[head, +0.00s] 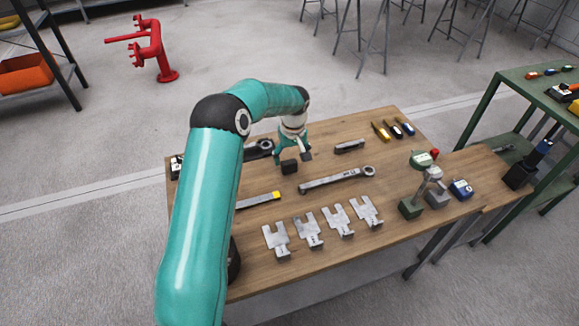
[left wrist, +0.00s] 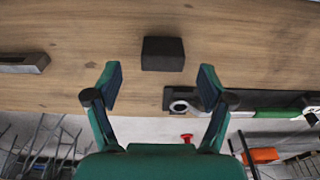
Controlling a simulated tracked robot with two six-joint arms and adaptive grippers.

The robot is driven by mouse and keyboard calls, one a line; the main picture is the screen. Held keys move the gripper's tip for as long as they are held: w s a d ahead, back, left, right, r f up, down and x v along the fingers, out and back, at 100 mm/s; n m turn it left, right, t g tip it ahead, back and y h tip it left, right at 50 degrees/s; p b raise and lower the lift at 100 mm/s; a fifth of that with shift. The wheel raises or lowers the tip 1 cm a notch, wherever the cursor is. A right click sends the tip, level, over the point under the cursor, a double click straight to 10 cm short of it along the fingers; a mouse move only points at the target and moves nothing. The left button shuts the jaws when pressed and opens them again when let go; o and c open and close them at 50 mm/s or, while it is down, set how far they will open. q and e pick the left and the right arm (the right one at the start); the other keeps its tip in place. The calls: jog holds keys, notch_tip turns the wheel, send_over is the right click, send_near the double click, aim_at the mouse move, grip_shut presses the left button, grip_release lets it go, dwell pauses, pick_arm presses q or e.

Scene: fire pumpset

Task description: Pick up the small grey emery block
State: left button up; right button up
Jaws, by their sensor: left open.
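The small emery block (head: 289,167), dark grey and box-shaped, lies on the wooden table just below my left gripper in the head view. It also shows in the left wrist view (left wrist: 162,54), flat on the wood, beyond the fingertips and roughly midway between their lines. My left gripper (head: 293,156) points down over the table. In the left wrist view its two fingers (left wrist: 160,84) stand wide apart with nothing between them. The block is apart from both fingers. My right gripper is in neither view.
A long wrench (head: 337,180) and a grey bar (head: 349,146) lie right of the block. Another tool with a ring end (left wrist: 185,106) lies close by the left gripper. Several metal forked plates (head: 308,231) line the front. Bare wood surrounds the block.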

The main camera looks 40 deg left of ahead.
aim_at(289, 162)
pick_arm(q)
jog(key=f, duration=0.4)
jog(key=shift+a, duration=0.4)
jog(key=c, duration=1.3)
notch_tip(289, 162, up, 20)
jog(key=shift+p, duration=0.5)
